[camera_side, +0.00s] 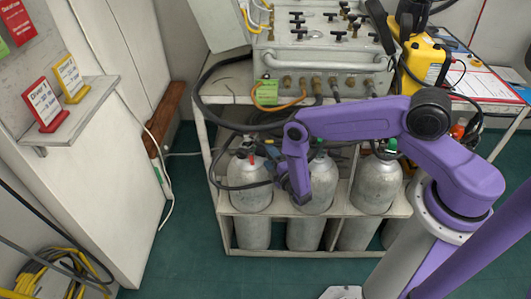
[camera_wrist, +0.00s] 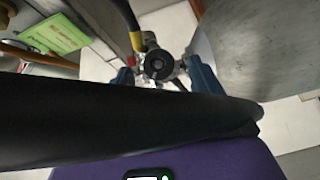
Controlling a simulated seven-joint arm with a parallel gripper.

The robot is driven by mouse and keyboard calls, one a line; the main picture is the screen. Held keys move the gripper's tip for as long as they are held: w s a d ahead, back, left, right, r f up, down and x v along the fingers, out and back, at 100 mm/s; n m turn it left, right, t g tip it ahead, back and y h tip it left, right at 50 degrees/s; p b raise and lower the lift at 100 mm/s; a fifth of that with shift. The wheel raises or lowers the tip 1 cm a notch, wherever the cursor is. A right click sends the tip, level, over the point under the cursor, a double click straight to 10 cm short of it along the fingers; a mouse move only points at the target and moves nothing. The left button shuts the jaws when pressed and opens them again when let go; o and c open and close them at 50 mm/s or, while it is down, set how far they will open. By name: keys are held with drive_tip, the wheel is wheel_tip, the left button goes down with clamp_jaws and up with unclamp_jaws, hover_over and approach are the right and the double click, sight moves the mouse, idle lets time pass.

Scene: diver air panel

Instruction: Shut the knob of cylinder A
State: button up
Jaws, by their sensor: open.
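In the wrist view a round black knob (camera_wrist: 158,65) sits on a metal valve, between the two blue fingers of my open gripper (camera_wrist: 163,77). I cannot tell whether the fingers touch it. A grey cylinder (camera_wrist: 250,45) fills the upper right. In the side view my gripper (camera_side: 281,180) is low at the rack, just right of the left cylinder (camera_side: 243,187), whose top has a small red part. The middle cylinder (camera_side: 318,190) is partly behind my arm. The knob is hidden in the side view, and no letter A is readable on the cylinders.
A third cylinder (camera_side: 374,187) stands at the right of the white rack (camera_side: 230,238). Black hoses (camera_side: 225,122) loop over the left cylinder. A valve panel (camera_side: 320,55) stands above. In the wrist view a thick black shape (camera_wrist: 110,112) covers the lower middle, near a green label (camera_wrist: 55,32).

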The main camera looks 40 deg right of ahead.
sight(267, 154)
drive_tip(key=shift+x, duration=1.9)
drive_tip(key=c, duration=1)
drive_tip(key=shift+m+g+y, duration=0.7)
drive_tip(key=shift+m+g, duration=0.5)
drive_tip(key=shift+m, duration=0.3)
drive_tip(key=shift+c, duration=0.2)
drive_tip(key=o, duration=1)
drive_tip(key=shift+o, duration=0.2)
drive_tip(key=shift+s, duration=0.1)
drive_tip(key=v, duration=1.7)
